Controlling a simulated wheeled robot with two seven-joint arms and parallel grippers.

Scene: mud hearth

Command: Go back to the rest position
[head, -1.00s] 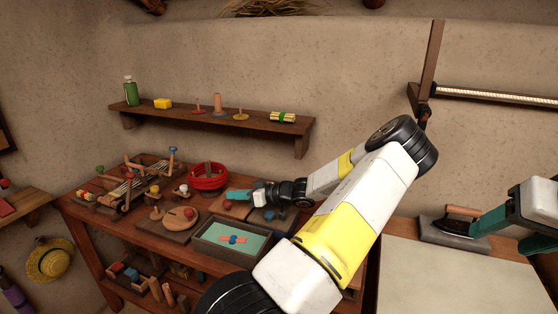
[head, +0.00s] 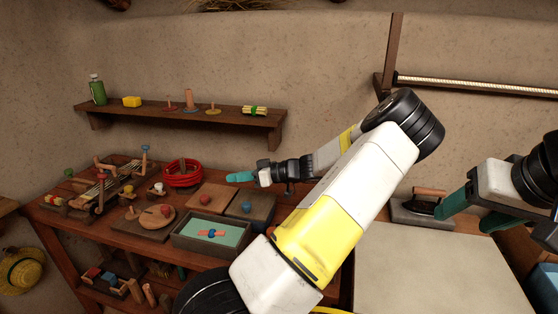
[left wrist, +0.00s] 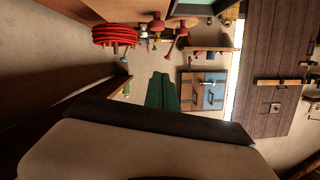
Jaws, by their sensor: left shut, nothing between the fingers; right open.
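My left gripper (head: 240,177) reaches over the wooden workbench with its teal fingers shut and nothing between them. It is above the back of the bench, right of the red coil, and appears clear of the things there. In the left wrist view its closed green fingers (left wrist: 163,92) show in the middle. My right gripper (head: 468,212) is at the right side, its teal fingers apart and empty, close to the flat iron (head: 425,202). My left arm hides part of the bench's right end.
The workbench (head: 95,246) carries a red coil (head: 183,172), a grey tray (head: 188,240) with a teal bottom, wooden boards with knobs and a small cart. A wall shelf (head: 180,113) holds a green bottle (head: 97,89) and pegs. A pale tabletop (head: 430,270) at right is bare.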

